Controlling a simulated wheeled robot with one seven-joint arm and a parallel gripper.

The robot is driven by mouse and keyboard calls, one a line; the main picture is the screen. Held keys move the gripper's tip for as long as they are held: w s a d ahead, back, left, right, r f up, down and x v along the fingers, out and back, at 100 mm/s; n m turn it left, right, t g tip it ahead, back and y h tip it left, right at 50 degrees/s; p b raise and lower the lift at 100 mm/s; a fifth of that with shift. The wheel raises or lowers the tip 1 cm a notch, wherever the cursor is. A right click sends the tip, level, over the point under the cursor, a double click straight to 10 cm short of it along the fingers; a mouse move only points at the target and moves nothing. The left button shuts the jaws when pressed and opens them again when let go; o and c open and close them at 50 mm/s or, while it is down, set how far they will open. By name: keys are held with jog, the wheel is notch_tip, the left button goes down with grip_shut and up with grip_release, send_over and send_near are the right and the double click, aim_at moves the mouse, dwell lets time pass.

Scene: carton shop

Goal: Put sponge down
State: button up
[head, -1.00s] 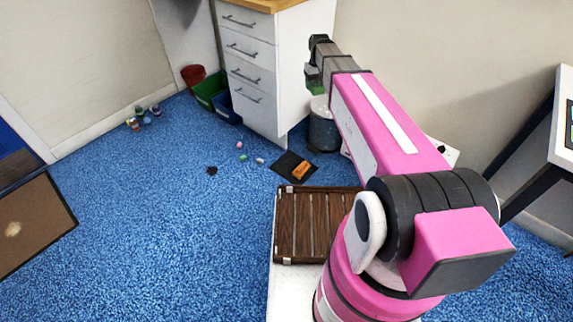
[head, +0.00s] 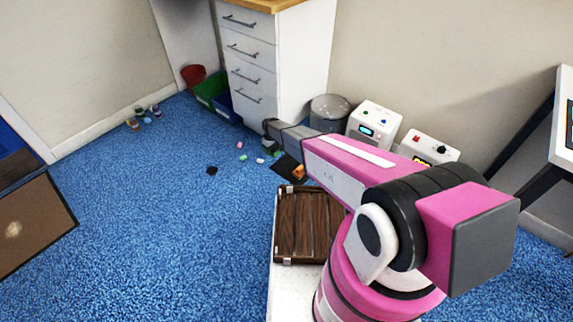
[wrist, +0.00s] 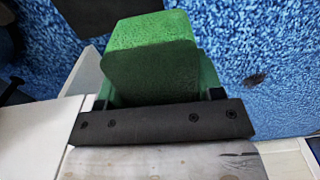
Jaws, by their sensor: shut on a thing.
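The green sponge (wrist: 150,65) fills the upper middle of the wrist view. My gripper (wrist: 160,105) is shut on it, and its dark bar hides the sponge's near end. In the head view my gripper (head: 272,133) is low in front of the white drawer unit, above the blue floor. The wrist view shows blue floor beyond the sponge; I cannot tell whether the sponge touches anything below.
A dark square (head: 287,167) with an orange item (head: 298,172) lies on the floor. Small items are scattered to its left. The drawer unit (head: 250,62), grey bin (head: 330,108) and white machines (head: 373,124) stand behind. A brown slatted tray (head: 307,225) is near.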

notch_tip(320, 180, down, 5)
jog(key=a, duration=0.1)
send_over(287, 163)
jog(key=shift+n, duration=0.3)
notch_tip(287, 163, down, 6)
jog(key=shift+s+a+f, duration=0.1)
jog(key=shift+a+f, duration=0.05)
jog(key=shift+f, duration=2)
jog(key=shift+f, duration=0.15)
jog(key=o, duration=0.9)
